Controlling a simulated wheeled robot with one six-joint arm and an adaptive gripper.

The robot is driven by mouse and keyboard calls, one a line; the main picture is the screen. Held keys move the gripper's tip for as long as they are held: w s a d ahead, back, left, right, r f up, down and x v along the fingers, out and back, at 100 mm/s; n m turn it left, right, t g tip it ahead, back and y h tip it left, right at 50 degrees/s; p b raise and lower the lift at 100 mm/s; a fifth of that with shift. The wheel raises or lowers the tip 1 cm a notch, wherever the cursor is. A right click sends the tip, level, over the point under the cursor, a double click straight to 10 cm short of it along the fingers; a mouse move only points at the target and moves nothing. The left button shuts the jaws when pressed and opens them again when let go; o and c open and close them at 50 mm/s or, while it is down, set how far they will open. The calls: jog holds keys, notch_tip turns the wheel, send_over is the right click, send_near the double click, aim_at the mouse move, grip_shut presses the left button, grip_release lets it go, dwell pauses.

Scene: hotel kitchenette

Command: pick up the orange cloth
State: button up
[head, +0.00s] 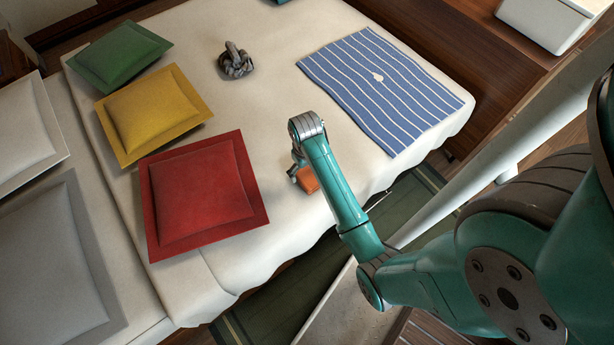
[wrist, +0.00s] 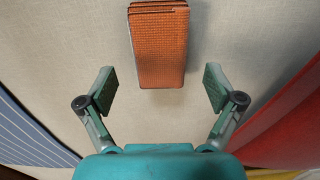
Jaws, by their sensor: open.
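The orange cloth (wrist: 158,50) looks like a folded, stacked block with a woven texture. It lies on the pale bed cover in the wrist view, at the top middle. In the head view the cloth (head: 307,180) shows only in part, behind my arm. My gripper (wrist: 160,88) is open, with one finger to each side of the cloth's line and its tips near the cloth's lower end. Nothing is between the fingers except that lower end in the picture. My gripper (head: 297,170) is mostly hidden by my arm in the head view.
A red cushion (head: 203,195), a yellow cushion (head: 153,115) and a green cushion (head: 118,56) lie at the left. A blue striped cloth (head: 375,95) lies at the right, with a small pale thing on it. A grey knotted object (head: 235,65) sits farther back. Bare cover surrounds the orange cloth.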

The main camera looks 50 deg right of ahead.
aim_at(306, 174)
jog(key=shift+f, duration=1.7)
jog(key=c, duration=1.2)
jog(key=shift+c, duration=0.2)
notch_tip(306, 174, up, 10)
jog(key=shift+r, duration=0.1)
